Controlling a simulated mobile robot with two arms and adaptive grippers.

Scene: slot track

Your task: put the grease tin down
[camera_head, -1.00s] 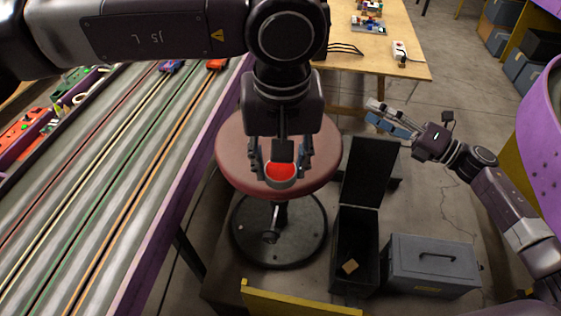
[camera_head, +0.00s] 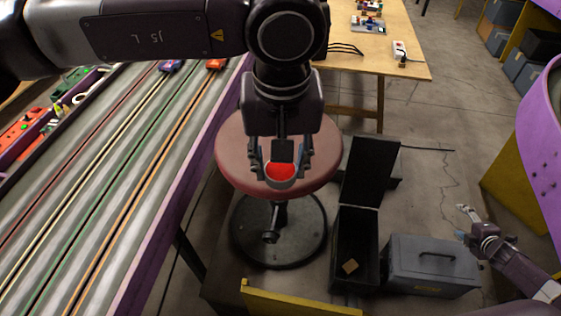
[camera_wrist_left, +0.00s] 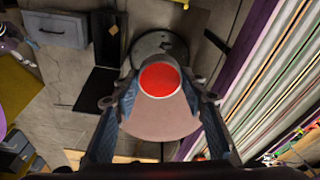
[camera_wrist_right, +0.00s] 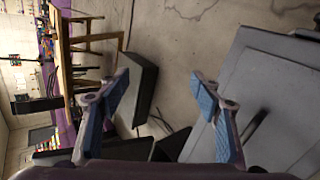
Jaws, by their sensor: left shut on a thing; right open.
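The grease tin (camera_head: 281,171), a small round tin with a bright red top and a grey side, is held upright in my left gripper (camera_head: 280,165). It also shows in the left wrist view (camera_wrist_left: 160,79), between the two fingers. The tin is over the front part of the round brown-red stool seat (camera_head: 232,160); I cannot tell whether it touches the seat. My right gripper (camera_head: 467,222) is open and empty at the right, near the grey box, and its spread fingers show in the right wrist view (camera_wrist_right: 162,88).
An open black box (camera_head: 358,235) with a small tan block inside stands right of the stool. A closed grey box (camera_head: 430,266) with a handle stands beside it. The slot track (camera_head: 110,180) runs along the left. A wooden table (camera_head: 385,58) stands behind.

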